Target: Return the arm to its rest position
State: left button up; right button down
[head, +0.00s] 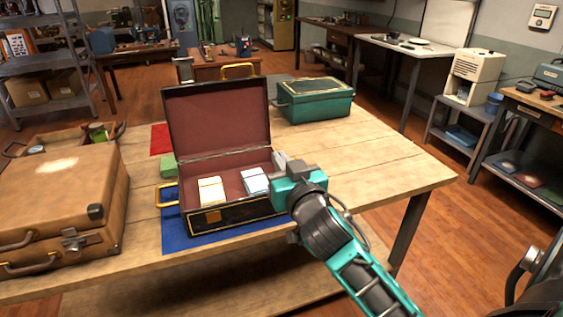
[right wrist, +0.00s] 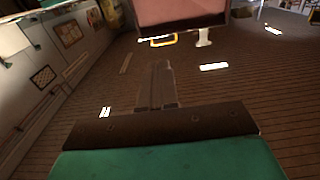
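My right arm reaches in from the lower right of the head view. Its teal and grey right gripper (head: 281,162) is over the right end of the open dark case (head: 228,213), just right of a pale blue stack (head: 254,179). I cannot tell whether it touches the case. In the right wrist view the gripper's fingers (right wrist: 156,76) lie side by side with no visible gap and hold nothing visible. The case has a raised red-lined lid and also holds a cream stack (head: 211,190). My left gripper is not in view.
The case stands on a blue mat (head: 185,238) on the wooden table (head: 375,165). A brown suitcase (head: 55,205) is at the left and a green box (head: 316,103) at the back right. The table's right part is bare. Floor (head: 460,240) shows right of the table.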

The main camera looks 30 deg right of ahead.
jog(key=s+a+f+n+g+y, duration=0.1)
jog(key=s+a+f, duration=0.3)
jog(key=f, duration=0.5)
jog(key=s+a+f+n+g+y, duration=0.2)
jog(key=s+a+f+g+y, duration=0.1)
jog(key=s+f, duration=0.4)
jog(key=s+a+f+n+g+y, duration=0.2)
jog(key=s+a+f, duration=0.3)
jog(key=f, duration=0.7)
jog(key=shift+s+a+g, duration=0.15)
jog(key=shift+s+g, duration=0.15)
jog(key=shift+s, duration=0.3)
